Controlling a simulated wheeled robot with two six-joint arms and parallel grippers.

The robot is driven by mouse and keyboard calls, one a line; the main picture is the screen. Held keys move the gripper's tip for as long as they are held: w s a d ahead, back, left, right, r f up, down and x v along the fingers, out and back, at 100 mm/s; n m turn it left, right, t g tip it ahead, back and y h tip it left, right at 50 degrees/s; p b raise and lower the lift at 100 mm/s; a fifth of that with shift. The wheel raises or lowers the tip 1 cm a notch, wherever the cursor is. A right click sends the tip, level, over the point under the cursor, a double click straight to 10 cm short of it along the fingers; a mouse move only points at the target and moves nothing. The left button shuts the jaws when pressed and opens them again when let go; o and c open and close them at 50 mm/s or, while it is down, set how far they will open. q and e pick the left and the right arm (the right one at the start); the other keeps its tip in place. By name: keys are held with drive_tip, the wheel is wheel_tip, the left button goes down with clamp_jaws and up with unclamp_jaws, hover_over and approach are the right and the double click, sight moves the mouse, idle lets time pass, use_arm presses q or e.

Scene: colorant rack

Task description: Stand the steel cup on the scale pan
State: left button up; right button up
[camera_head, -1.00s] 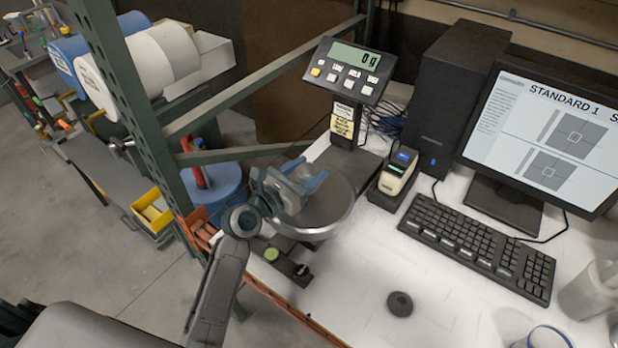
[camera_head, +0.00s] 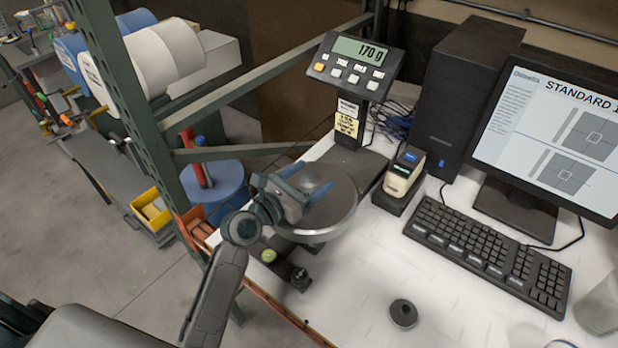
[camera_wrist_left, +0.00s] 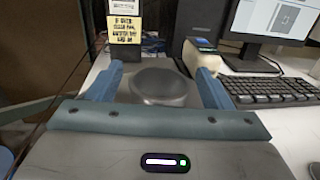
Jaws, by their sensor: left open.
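The steel cup (camera_wrist_left: 160,84) stands upright between my left gripper's fingers in the left wrist view, with a gap on both sides. In the head view the cup (camera_head: 311,184) is small and partly hidden by the gripper. It stands on the round steel scale pan (camera_head: 340,208). My left gripper (camera_head: 314,177) is open around the cup, low over the pan; its blue fingers also show in the left wrist view (camera_wrist_left: 157,82). The scale display (camera_head: 361,51) reads 170 g. My right gripper is not in view.
A label printer (camera_head: 404,173) stands right of the scale, with a keyboard (camera_head: 487,255) and monitor (camera_head: 550,135) beyond. A small dark round object (camera_head: 403,313) lies on the white table. A green rack post (camera_head: 125,100) stands left of my left arm.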

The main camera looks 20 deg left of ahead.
use_arm(q)
drive_tip(key=shift+r, duration=0.25)
drive_tip(key=b+v, duration=0.1)
drive_tip(key=v, duration=0.9)
drive_tip(key=shift+s+a+f, duration=0.1)
drive_tip(key=shift+s+f, duration=0.1)
drive_tip(key=shift+s, duration=0.05)
drive_tip(key=shift+b+v, duration=0.3)
drive_tip(key=shift+v, duration=0.45)
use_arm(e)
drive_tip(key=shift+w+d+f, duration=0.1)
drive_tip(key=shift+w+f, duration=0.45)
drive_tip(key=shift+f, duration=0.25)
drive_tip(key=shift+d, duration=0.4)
